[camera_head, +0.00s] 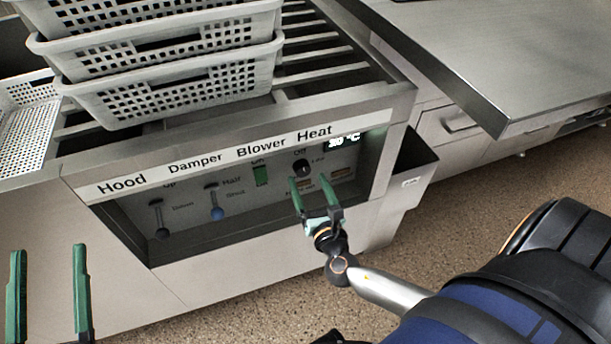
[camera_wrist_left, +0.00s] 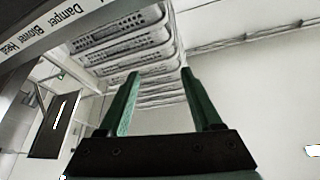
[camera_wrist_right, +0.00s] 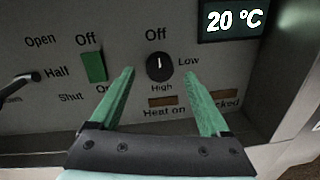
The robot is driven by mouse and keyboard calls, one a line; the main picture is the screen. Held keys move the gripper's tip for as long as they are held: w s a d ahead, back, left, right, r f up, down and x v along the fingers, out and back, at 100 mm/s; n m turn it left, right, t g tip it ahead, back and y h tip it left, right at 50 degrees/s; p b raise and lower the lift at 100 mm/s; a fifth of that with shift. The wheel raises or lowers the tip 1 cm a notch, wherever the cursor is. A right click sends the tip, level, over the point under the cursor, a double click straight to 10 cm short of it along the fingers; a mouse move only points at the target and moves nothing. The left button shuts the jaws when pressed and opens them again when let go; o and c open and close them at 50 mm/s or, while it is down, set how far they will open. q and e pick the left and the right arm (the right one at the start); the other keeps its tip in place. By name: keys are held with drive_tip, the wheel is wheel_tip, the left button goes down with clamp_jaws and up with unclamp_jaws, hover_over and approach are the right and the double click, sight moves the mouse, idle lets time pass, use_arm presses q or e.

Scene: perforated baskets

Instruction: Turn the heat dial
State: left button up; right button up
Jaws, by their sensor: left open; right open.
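The heat dial (camera_head: 302,168) is a round black knob under the "Heat" label on the recessed control panel. In the right wrist view the heat dial (camera_wrist_right: 160,67) has a white mark pointing up at "Off", with "Low" to its right and "High" below. My right gripper (camera_head: 314,182) is open and faces the panel just below the dial. In the right wrist view its two green fingers (camera_wrist_right: 160,72) stand either side of the dial, apart from it. My left gripper (camera_head: 47,250) is open and empty at the lower left, away from the panel.
The display (camera_wrist_right: 233,18) reads 20 °C. A green blower switch (camera_head: 261,174) and the damper and hood levers (camera_head: 217,212) sit left of the dial. White perforated baskets (camera_head: 170,95) are stacked above the panel. A metal counter (camera_head: 520,60) stands at the right.

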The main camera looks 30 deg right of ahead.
sight(302, 168)
use_arm(q)
drive_tip(key=shift+s+d+r+m+t+h, duration=0.1)
drive_tip(key=shift+s+r+m+t+h, duration=0.25)
drive_tip(key=shift+r, duration=0.45)
use_arm(e)
drive_tip(key=shift+x, duration=1.45)
drive_tip(key=shift+c, duration=0.2)
clamp_jaws()
